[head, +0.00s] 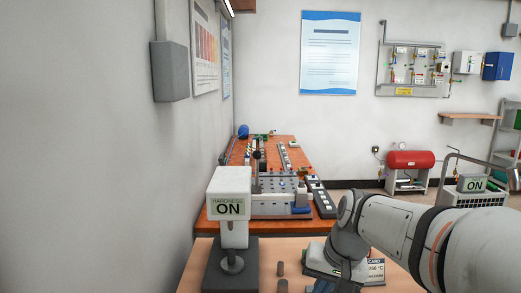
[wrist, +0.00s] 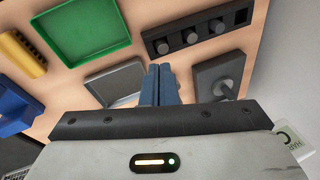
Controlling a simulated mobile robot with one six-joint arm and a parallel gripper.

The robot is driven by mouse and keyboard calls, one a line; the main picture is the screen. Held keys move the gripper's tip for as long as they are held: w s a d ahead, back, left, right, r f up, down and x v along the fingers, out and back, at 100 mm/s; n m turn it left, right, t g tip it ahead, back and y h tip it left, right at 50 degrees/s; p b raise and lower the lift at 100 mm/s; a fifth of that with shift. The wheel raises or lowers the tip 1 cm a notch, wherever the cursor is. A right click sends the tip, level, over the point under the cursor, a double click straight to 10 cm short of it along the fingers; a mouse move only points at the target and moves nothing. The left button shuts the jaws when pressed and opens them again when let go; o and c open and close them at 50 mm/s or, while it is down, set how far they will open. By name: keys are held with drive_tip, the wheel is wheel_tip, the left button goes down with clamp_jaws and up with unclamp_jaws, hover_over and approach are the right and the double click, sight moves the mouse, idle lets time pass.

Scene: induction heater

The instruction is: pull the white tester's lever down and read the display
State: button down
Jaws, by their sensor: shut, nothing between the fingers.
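The white tester (head: 231,200) stands on a dark grey base at the left of the near table in the head view. In the wrist view, a dark plate with a round post (wrist: 222,80), apparently the tester's base, lies right of my fingers, and part of a white lettered housing (wrist: 290,140) shows at the right edge. My gripper (wrist: 160,70) is shut and empty, above the table and left of that plate.
The wrist view shows a green tray (wrist: 82,38), a grey tray (wrist: 115,84), a black rack (wrist: 195,32) with grey cylinders, and a yellow block (wrist: 22,52). A wall is close on the left.

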drive_tip(key=w+a+r+m+y+p, duration=0.15)
drive_tip(key=w+r, duration=0.25)
drive_tip(key=w, duration=0.5)
drive_tip(key=w+a+r+y+p, duration=0.2)
drive_tip(key=w+r+y, duration=0.15)
drive_tip(key=w, duration=0.55)
drive_tip(key=w+a+r+m+y+p, duration=0.1)
drive_tip(key=w+r+y+p, duration=0.1)
drive_tip(key=w+r, duration=0.5)
drive_tip(key=y+p, duration=0.5)
drive_tip(key=y, duration=0.3)
approach(259, 152)
drive_tip(key=w+f, duration=0.2)
drive_tip(key=w, duration=0.5)
drive_tip(key=w+a+p, duration=0.1)
drive_tip(key=a+p, duration=0.1)
drive_tip(key=a, duration=0.8)
drive_tip(key=s, duration=0.1)
drive_tip(key=s+d+n, duration=0.1)
drive_tip(key=s, duration=0.1)
drive_tip(key=shift+s+d+r, duration=0.1)
drive_tip(key=shift+s+d, duration=0.15)
